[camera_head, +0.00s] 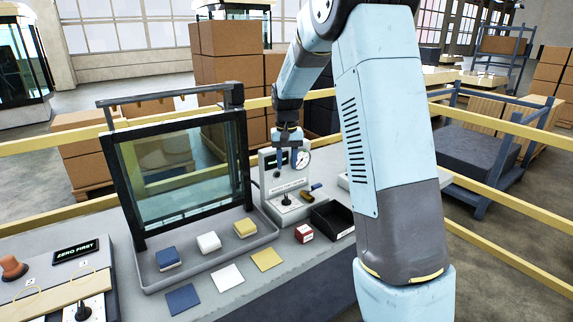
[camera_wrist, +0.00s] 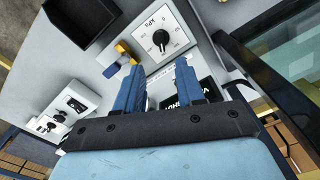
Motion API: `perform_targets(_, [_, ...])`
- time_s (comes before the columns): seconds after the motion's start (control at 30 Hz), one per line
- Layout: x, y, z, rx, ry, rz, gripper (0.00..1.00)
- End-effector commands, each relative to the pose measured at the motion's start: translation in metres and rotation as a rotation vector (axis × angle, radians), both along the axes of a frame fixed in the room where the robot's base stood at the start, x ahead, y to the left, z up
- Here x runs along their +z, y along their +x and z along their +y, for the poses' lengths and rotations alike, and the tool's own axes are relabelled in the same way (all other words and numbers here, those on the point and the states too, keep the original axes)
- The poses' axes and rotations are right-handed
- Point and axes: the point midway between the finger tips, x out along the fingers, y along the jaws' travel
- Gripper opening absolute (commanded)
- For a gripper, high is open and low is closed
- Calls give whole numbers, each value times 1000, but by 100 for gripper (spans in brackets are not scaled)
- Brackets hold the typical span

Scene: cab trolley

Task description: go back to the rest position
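My gripper (camera_wrist: 158,85) has its two blue fingers apart, with nothing between them. In the head view my gripper (camera_head: 289,160) hangs low over the back of the grey bench (camera_head: 270,290), in front of a grey instrument stand with a round gauge (camera_head: 303,160). A dial plate with a black knob (camera_head: 286,200) lies below it; in the wrist view this knob (camera_wrist: 161,38) is beyond the fingertips. The gap between fingers and stand is hard to judge.
A yellow-and-blue piece (camera_wrist: 125,54) lies beside the dial. Yellow rails (camera_head: 490,125) run behind the bench.

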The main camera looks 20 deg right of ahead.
Motion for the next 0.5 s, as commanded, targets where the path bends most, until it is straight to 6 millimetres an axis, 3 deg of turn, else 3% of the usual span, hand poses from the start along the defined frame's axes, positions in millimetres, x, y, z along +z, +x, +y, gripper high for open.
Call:
perform_targets(0.23, [10, -7, 0, 3, 2, -12, 38])
perform_targets(0.5, [64, -58, -2, 23, 11, -88, 38])
